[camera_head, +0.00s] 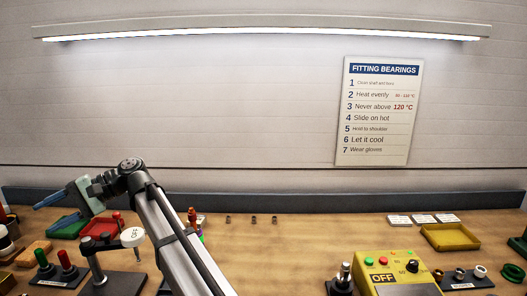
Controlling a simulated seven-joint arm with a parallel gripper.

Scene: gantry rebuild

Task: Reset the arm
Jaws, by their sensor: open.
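My arm (165,220) rises from the bottom centre and bends to the left in the head view. My gripper (42,216) is at the far left, above the bench, with its blue fingers pointing left and slightly down. The fingers are apart, and I see nothing between them. A green tray (68,232) lies below and behind the gripper.
A yellow control box (392,273) and a yellow tray (450,237) stand right. The bench (290,250) is clear in the middle.

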